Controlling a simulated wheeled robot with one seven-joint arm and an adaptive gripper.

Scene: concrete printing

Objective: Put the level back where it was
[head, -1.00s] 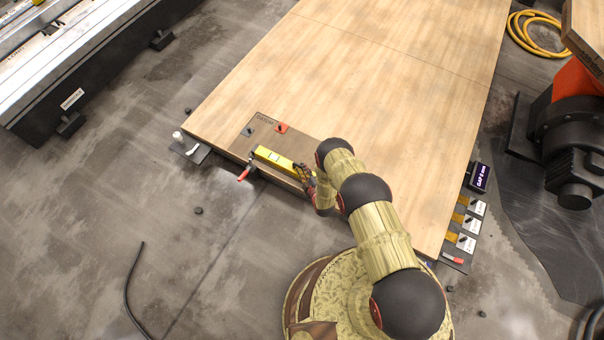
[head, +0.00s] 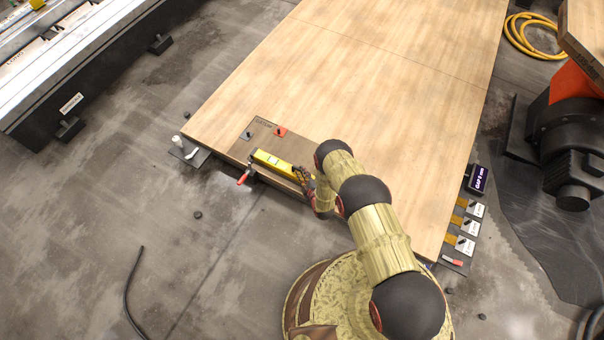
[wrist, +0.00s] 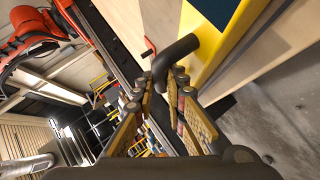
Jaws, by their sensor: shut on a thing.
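The yellow level (head: 271,161) lies lengthwise near the front edge of a darker brown panel (head: 262,127) at the table's near left corner. I cannot tell whether it touches the panel or hangs just above it. In the wrist view its yellow body (wrist: 224,48) is close in front of me, with a black bent handle (wrist: 176,61) running between my fingers. My gripper (wrist: 167,92) is shut on that handle. In the head view my gripper (head: 305,177) is at the level's right end, partly hidden by my wrist.
A red-handled clamp (head: 243,177) sits at the level's left end. A red piece (head: 280,131) and a grey piece (head: 247,135) lie on the panel behind it. The large wooden table (head: 370,90) is otherwise clear. Labelled tags (head: 466,243) line its right edge.

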